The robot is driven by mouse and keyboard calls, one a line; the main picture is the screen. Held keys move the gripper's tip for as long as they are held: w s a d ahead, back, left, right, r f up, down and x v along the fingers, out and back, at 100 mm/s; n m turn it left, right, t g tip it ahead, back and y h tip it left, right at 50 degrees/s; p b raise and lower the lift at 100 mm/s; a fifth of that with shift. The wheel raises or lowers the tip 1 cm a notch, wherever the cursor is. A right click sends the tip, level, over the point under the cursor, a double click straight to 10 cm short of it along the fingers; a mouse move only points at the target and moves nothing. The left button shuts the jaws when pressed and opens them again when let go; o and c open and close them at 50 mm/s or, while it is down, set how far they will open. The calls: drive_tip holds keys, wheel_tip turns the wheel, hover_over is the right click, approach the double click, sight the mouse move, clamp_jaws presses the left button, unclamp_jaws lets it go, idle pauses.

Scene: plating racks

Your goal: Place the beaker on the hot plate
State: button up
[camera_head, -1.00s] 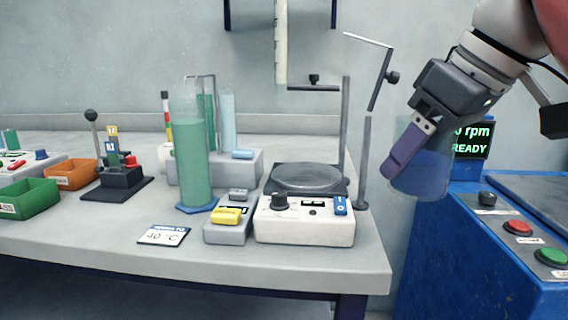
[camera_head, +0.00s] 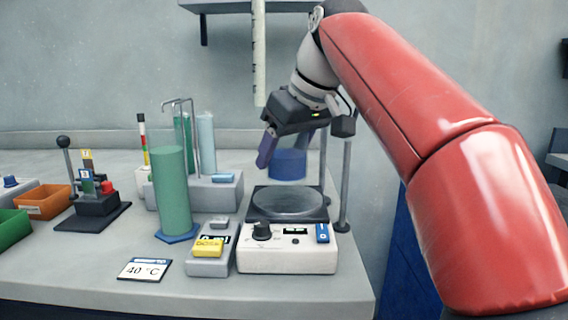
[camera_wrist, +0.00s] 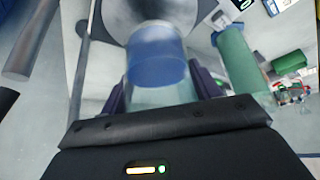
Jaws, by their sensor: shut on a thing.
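The beaker (camera_head: 287,165), clear with blue liquid, is held upright in my gripper (camera_head: 287,150), just above the back of the hot plate. It also shows in the wrist view (camera_wrist: 157,62) between the two purple fingers, which are shut on it. The hot plate (camera_head: 289,259) is a white box with a round grey top, a black knob and a blue switch, at the bench's front right. The round top shows in the wrist view (camera_wrist: 190,14) beyond the beaker. A gap seems to remain between the beaker and the plate.
A green cylinder (camera_head: 173,190) and a grey unit with a yellow button (camera_head: 208,248) stand left of the plate. Stand rods (camera_head: 345,185) rise behind it on the right. A 40 °C card (camera_head: 145,269) lies in front. Orange (camera_head: 43,204) and green bins are far left.

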sight(284, 166)
drive_tip(key=shift+f+b, duration=0.5)
drive_tip(key=shift+f, duration=1.15)
drive_tip(key=shift+f, duration=0.1)
drive_tip(key=o, duration=1.1)
drive_tip(key=shift+r, duration=0.25)
drive_tip(key=p+v, duration=0.1)
drive_tip(key=v, duration=0.3)
drive_tip(key=shift+s+d+r, duration=0.1)
drive_tip(key=shift+d+r, duration=0.1)
drive_tip(key=shift+r, duration=0.05)
drive_tip(key=s+d+b, duration=0.1)
drive_tip(key=s+d, duration=0.3)
drive_tip(key=s+d+b, duration=0.1)
drive_tip(key=s+d, duration=0.3)
drive_tip(key=s, duration=0.1)
drive_tip(key=shift+d, duration=0.15)
